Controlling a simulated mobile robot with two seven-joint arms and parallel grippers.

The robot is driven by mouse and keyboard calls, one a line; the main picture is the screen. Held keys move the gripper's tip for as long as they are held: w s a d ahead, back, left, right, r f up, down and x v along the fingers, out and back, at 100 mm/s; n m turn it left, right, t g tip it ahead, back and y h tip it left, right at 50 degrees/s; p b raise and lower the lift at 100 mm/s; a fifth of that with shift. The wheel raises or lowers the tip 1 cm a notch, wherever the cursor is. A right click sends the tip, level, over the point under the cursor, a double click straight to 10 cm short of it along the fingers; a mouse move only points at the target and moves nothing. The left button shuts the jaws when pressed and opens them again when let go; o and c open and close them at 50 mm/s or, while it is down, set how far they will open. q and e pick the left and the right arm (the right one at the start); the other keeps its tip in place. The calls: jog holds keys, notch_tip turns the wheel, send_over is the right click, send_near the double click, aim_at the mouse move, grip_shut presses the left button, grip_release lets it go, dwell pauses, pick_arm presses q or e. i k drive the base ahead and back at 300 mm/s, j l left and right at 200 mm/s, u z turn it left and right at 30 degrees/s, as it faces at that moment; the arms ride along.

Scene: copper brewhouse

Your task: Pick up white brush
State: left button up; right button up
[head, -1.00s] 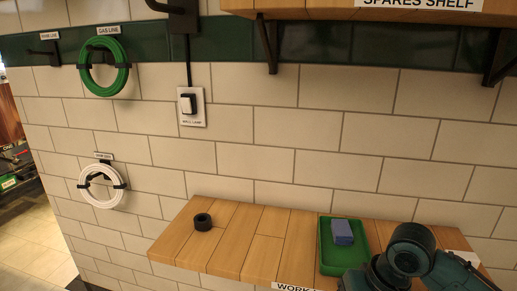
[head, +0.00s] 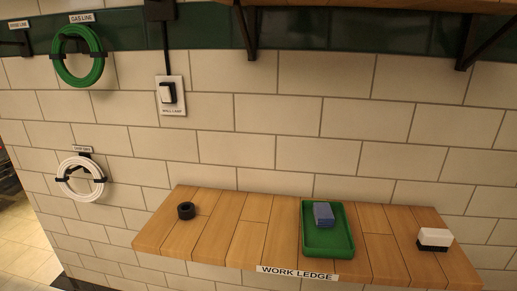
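The white brush (head: 434,238), a white block with a dark underside, lies on the right end of the wooden work ledge (head: 245,226). It sits to the right of a green tray (head: 328,251) and apart from it. Nothing touches or covers the brush. Neither of my grippers shows in the head view.
A black ring (head: 186,211) lies at the ledge's left. A green hose coil (head: 78,57) and a white coil (head: 81,179) hang on the tiled wall near a wall lamp switch (head: 168,94). Bare boards separate the ring and tray.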

aim_at(429, 239)
jog(key=z, duration=1.4)
jog(key=l+u, duration=0.25)
